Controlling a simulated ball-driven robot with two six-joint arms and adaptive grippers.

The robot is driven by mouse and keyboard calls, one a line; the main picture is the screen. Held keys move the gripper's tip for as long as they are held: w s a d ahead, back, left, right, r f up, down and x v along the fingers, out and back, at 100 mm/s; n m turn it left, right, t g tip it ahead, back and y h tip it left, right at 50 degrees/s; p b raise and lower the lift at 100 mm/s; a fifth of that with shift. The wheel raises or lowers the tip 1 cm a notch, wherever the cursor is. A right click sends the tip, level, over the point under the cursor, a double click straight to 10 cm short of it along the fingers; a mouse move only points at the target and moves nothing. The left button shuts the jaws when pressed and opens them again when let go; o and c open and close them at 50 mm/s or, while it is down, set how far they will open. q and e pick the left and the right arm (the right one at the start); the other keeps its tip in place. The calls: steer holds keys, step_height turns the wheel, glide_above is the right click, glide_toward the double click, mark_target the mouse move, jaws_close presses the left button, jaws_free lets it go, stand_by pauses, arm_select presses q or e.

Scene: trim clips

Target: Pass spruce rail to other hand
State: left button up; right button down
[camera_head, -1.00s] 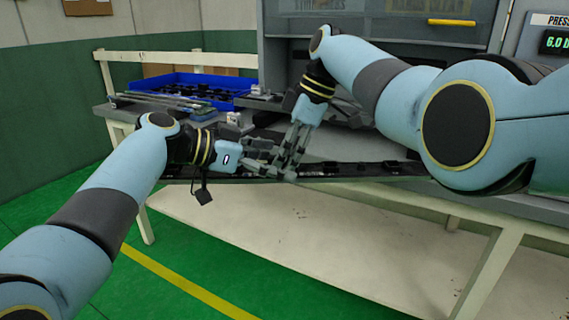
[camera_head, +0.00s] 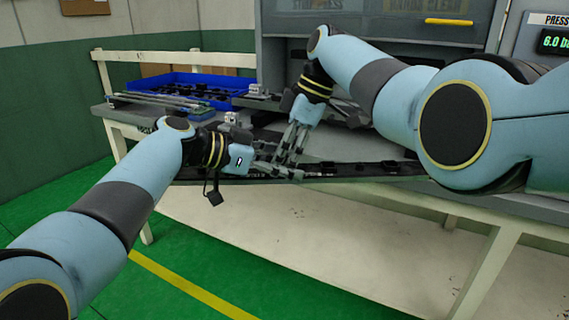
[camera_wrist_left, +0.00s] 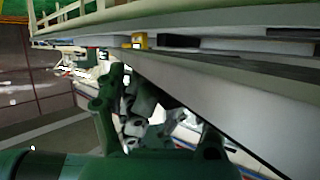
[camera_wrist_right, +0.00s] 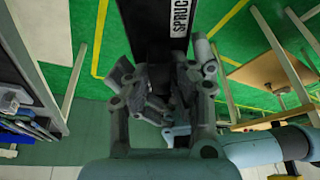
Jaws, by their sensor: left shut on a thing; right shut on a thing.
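The spruce rail (camera_head: 345,170) is a long dark rail lying across the head view in front of the table's front edge. In the right wrist view it is a black bar (camera_wrist_right: 150,30) with a white label reading SPRUC, the rest cut off. My right gripper (camera_head: 291,157) points down and is shut on the rail; its fingers also show in the right wrist view (camera_wrist_right: 165,90). My left gripper (camera_head: 284,172) comes in from the left, close beside the right fingers, and is shut on the rail. In the left wrist view its fingers (camera_wrist_left: 145,115) are dark and the contact is unclear.
A blue tray (camera_head: 225,84) with dark parts stands at the table's back left. Thin rails (camera_head: 165,103) lie in front of it. A grey cabinet (camera_head: 400,45) stands behind the table. Green floor is clear at the left front.

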arm_select(q)
steer(key=shift+s+d+r, duration=0.1)
steer(key=shift+s+d, duration=0.15)
steer(key=shift+c, duration=1.1)
arm_select(e)
steer(key=shift+w+r, duration=0.1)
steer(key=shift+w, duration=0.1)
arm_select(q)
steer(key=shift+c, duration=0.4)
arm_select(e)
steer(key=c, duration=1.5)
jaws_free()
arm_select(q)
steer(key=c, duration=0.3)
arm_select(e)
steer(key=shift+o, duration=1.4)
arm_select(q)
steer(key=shift+d, duration=0.1)
steer(key=shift+c, duration=0.2)
arm_select(e)
steer(key=shift+o, duration=0.8)
steer(key=shift+a, duration=0.1)
steer(key=shift+r, duration=0.2)
